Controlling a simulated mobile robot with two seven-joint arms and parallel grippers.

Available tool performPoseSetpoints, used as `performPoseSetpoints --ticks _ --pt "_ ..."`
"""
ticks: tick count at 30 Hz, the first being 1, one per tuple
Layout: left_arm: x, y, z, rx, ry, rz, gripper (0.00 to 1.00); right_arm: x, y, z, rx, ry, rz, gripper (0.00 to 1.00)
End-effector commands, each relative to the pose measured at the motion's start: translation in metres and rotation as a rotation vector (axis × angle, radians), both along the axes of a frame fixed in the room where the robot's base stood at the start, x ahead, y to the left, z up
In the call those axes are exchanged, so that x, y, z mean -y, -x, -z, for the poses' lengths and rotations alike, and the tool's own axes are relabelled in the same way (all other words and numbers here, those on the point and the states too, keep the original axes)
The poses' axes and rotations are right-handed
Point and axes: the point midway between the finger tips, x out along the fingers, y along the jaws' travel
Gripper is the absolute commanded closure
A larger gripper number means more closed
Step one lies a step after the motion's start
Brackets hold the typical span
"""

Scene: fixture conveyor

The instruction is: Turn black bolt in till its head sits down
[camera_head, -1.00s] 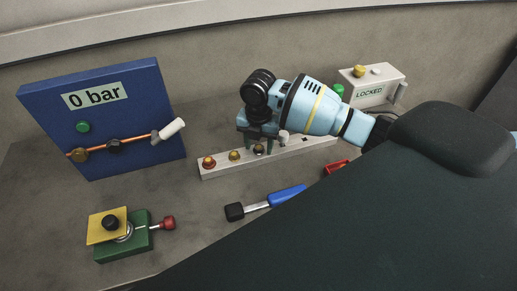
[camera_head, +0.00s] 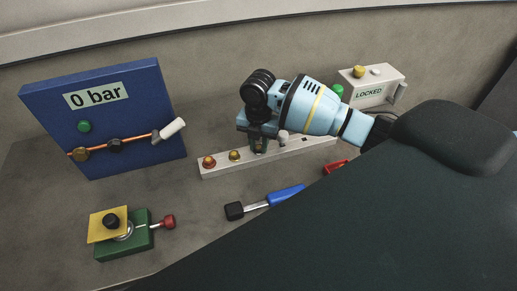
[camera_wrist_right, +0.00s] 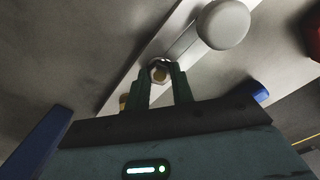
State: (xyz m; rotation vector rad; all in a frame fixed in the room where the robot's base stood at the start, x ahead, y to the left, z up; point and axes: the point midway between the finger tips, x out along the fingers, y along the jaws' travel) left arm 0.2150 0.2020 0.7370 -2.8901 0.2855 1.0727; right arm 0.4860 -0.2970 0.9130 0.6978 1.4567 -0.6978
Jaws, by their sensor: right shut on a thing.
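A pale bar (camera_head: 217,171) on the bench carries a row of bolts and holes. My right gripper (camera_head: 259,148) points down over the third position from the left and is shut. In the right wrist view its two green fingers (camera_wrist_right: 160,85) stand on either side of a bolt head (camera_wrist_right: 160,73) at the bar. That head looks pale-rimmed with a brassy brown middle, so I cannot confirm its black colour there. In the head view the gripper hides it. How far its head stands off the bar cannot be told. My left gripper is not in view.
A red-based bolt (camera_head: 209,162) and a brassy bolt (camera_head: 234,155) are left of the gripper; a white knob (camera_head: 283,137) is right. A blue-handled tool (camera_head: 286,195) lies in front. A blue panel (camera_head: 140,105), green fixture (camera_head: 137,243) and LOCKED box (camera_head: 372,90) stand around.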

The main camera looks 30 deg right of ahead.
Motion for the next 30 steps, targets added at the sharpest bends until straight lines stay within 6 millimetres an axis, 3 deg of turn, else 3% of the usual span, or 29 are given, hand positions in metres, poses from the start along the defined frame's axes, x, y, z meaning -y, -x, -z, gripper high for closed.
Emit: performPoseSetpoints --ticks 3,21,30 --pt "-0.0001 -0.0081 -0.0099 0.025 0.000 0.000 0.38 -0.0005 -0.0010 -0.0040 0.007 -0.001 0.118 1.00" --pt "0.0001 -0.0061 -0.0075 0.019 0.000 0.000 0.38 -0.0008 -0.0009 -0.0004 0.002 -0.001 0.804 1.00" --pt "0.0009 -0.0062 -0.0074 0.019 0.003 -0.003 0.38 -0.0004 -0.0011 -0.0007 0.003 0.000 0.853 1.00"
